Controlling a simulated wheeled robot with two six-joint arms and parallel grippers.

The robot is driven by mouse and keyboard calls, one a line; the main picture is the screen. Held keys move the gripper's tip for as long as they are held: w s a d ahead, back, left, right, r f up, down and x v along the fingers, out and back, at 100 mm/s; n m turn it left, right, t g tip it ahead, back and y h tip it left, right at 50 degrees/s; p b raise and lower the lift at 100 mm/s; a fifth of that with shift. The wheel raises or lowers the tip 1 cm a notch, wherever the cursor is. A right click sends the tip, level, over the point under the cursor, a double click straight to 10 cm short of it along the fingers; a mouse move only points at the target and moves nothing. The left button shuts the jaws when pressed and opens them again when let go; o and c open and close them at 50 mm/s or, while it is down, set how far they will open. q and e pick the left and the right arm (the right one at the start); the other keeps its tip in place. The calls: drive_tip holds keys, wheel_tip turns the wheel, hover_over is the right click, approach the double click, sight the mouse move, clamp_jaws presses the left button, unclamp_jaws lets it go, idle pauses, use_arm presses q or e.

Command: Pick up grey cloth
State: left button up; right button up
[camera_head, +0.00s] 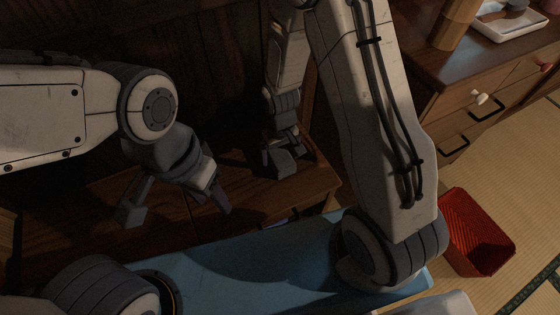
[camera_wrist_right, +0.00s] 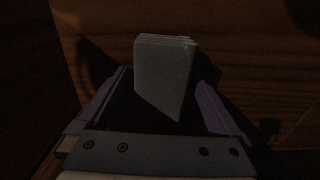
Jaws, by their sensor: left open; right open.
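The grey cloth (camera_wrist_right: 163,75) shows in the right wrist view as a folded, several-layered pale grey block against dark wood. My right gripper (camera_wrist_right: 166,86) is open, with one finger on each side of the cloth and dark gaps visible between. In the head view my right gripper (camera_head: 283,160) points down over the dark wooden surface (camera_head: 110,260); I cannot make out the cloth there. My left gripper (camera_head: 176,208) is open and empty, over the same surface further left.
A dark wooden wall stands behind the grippers. A blue surface (camera_head: 250,265) lies in front. At right are a red basket (camera_head: 478,232) on the tatami floor and a wooden drawer cabinet (camera_head: 440,105) with a white tray (camera_head: 510,25) on top.

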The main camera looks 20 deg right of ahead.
sight(282, 155)
drive_tip(key=c, duration=1.3)
drive_tip(key=shift+r+p, duration=0.45)
drive_tip(key=shift+r, duration=0.15)
wheel_tip(282, 155, up, 4)
drive_tip(key=shift+s+d+p, duration=0.1)
drive_tip(key=shift+d+p, duration=0.05)
drive_tip(key=shift+p, duration=1.05)
drive_tip(key=shift+s+d+r+p, duration=0.65)
drive_tip(key=shift+s+d+r, duration=0.4)
drive_tip(key=shift+d, duration=0.5)
drive_tip(key=shift+s+d+r+p, duration=0.65)
drive_tip(key=shift+s+d+r, duration=0.4)
drive_tip(key=shift+d, duration=0.45)
drive_tip(key=shift+s+d+r+p, duration=0.65)
drive_tip(key=shift+s+d+r, duration=0.25)
drive_tip(key=shift+s+d, duration=0.5)
drive_tip(key=shift+w+d, duration=0.15)
drive_tip(key=shift+w, duration=0.1)
